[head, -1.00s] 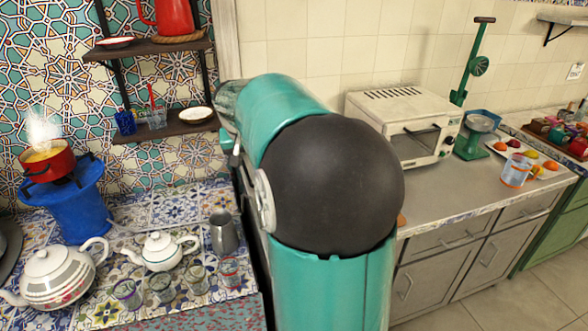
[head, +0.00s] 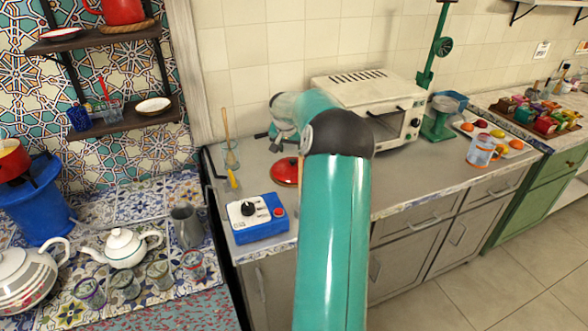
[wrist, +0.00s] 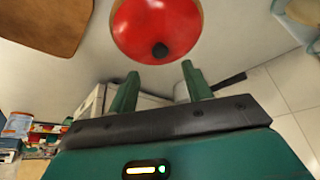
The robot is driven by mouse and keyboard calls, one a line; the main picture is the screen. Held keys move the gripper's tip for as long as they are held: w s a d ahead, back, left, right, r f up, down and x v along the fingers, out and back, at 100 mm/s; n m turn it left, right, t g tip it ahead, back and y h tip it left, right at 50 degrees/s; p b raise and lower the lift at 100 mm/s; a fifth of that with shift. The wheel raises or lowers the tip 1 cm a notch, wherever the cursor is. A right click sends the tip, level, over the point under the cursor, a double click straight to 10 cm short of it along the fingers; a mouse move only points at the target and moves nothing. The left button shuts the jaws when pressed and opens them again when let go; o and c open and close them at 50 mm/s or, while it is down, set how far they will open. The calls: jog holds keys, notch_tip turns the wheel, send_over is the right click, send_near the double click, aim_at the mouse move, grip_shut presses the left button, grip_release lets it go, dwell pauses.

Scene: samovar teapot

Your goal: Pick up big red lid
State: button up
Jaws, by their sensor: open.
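The big red lid (head: 285,172) lies on the grey counter, partly hidden by my arm in the head view. In the wrist view the red lid (wrist: 155,22) shows at the top middle, cut off by the frame edge, with its black knob (wrist: 159,50) facing the fingers. My gripper (wrist: 160,84) is open, with its two green fingers apart and nothing between them. The lid and its knob appear beyond the fingertips, with a gap between. In the head view my gripper is small and partly hidden near the lid.
A blue and white box with a black dial (head: 257,217) sits in front of the lid. A glass with a wooden spoon (head: 230,155) stands behind left. A white toaster oven (head: 375,105) stands to the right. The counter between oven and front edge is clear.

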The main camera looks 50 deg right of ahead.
aim_at(293, 160)
jog(key=shift+x, duration=3.5)
grip_shut()
